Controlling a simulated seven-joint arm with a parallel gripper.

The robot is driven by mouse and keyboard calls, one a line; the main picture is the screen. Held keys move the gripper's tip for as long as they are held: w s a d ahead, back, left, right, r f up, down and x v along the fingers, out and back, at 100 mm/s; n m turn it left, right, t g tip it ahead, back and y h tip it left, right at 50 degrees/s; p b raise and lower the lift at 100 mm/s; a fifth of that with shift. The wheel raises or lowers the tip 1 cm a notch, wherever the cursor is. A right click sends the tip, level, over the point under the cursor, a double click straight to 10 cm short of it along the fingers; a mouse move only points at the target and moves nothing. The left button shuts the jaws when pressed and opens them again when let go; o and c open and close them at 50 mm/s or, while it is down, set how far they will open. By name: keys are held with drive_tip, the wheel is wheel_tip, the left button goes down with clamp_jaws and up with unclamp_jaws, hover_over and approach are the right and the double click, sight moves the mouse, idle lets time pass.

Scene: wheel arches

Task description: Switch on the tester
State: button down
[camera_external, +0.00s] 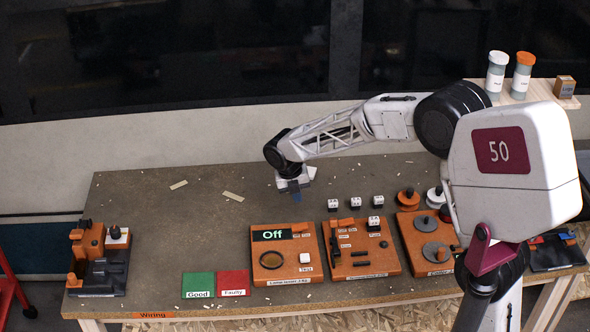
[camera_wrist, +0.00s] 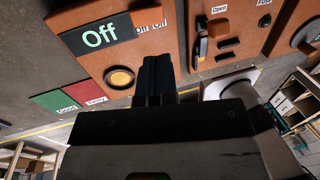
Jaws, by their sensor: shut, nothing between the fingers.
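The tester (camera_external: 256,276) is an orange box on the table with a dark display reading "Off" in green. It has a round dark-rimmed socket on its left, a white button (camera_external: 305,258) marked "Test" on its right, and a small orange piece with tiny labels at its back edge. The tester also shows in the wrist view (camera_wrist: 93,63), with its display and a yellowish round socket (camera_wrist: 121,78). My gripper (camera_external: 296,194) is shut and empty, above the table behind the tester and apart from it. In the wrist view, the dark fingers (camera_wrist: 156,66) hide part of the tester, including the button.
Right of the tester stand an orange panel (camera_external: 376,262) with black parts and another with round discs (camera_external: 437,253). White cubes (camera_external: 333,204) stand behind them. Green (camera_external: 198,285) and red (camera_external: 233,283) mats lie left. The table's back left is mostly clear.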

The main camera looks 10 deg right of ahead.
sight(302, 227)
drive_tip(key=x, duration=1)
drive_tip(key=shift+d+f, duration=0.1)
drive_tip(key=shift+f, duration=0.25)
drive_tip(key=shift+d+f, duration=0.15)
drive_tip(key=shift+f, duration=0.15)
drive_tip(key=shift+a+r, duration=0.25)
drive_tip(key=shift+a, duration=0.5)
drive_tip(key=shift+r, duration=0.1)
idle(0.3)
wheel_tip(302, 227, up, 14)
drive_tip(key=d, duration=0.3)
drive_tip(key=shift+f, duration=0.2)
